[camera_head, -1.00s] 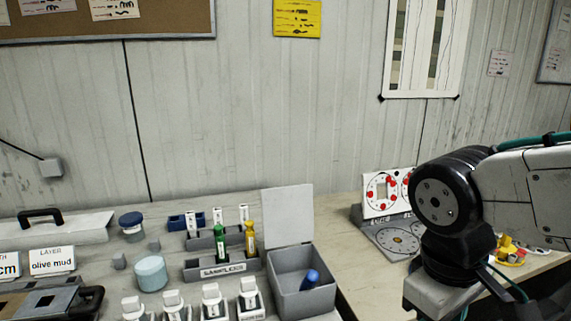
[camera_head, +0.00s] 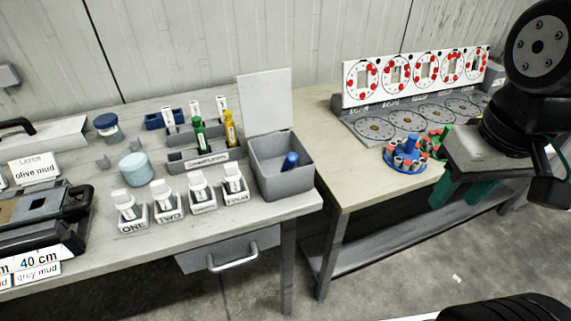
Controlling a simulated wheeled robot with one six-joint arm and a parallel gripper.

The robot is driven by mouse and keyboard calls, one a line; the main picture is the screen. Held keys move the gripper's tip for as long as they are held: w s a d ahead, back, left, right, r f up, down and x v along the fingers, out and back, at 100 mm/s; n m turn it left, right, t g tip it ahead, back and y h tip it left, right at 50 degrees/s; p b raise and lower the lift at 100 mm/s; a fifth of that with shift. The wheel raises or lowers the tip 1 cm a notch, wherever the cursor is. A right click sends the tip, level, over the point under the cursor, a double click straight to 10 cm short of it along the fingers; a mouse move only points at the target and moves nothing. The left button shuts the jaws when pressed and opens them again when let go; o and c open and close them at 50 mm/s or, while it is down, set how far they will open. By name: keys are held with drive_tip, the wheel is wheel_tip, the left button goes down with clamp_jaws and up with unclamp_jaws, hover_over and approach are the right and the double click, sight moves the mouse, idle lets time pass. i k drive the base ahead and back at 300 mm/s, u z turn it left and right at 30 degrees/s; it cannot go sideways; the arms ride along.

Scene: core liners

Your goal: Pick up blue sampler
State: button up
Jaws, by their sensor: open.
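The blue sampler (camera_head: 290,161) stands tilted inside an open grey bin (camera_head: 265,184) at the right end of the left bench; its lower part is hidden by the bin wall. A green sampler (camera_head: 199,136) and a yellow sampler (camera_head: 229,128) stand upright in the grey samplers rack (camera_head: 180,160) left of the bin. My gripper (camera_head: 456,200), with teal fingers, is at the right, well apart from the blue sampler. Its fingers point down, are spread apart and hold nothing. It is in front of the right bench.
The right bench (camera_head: 340,170) carries a dial board (camera_head: 420,72) and a blue round carousel (camera_head: 405,160). A drawer handle (camera_head: 232,260) juts out below.

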sight(286, 167)
drive_tip(key=z, duration=2.55)
drive_tip(key=k, duration=1.55)
drive_tip(key=u, duration=1.35)
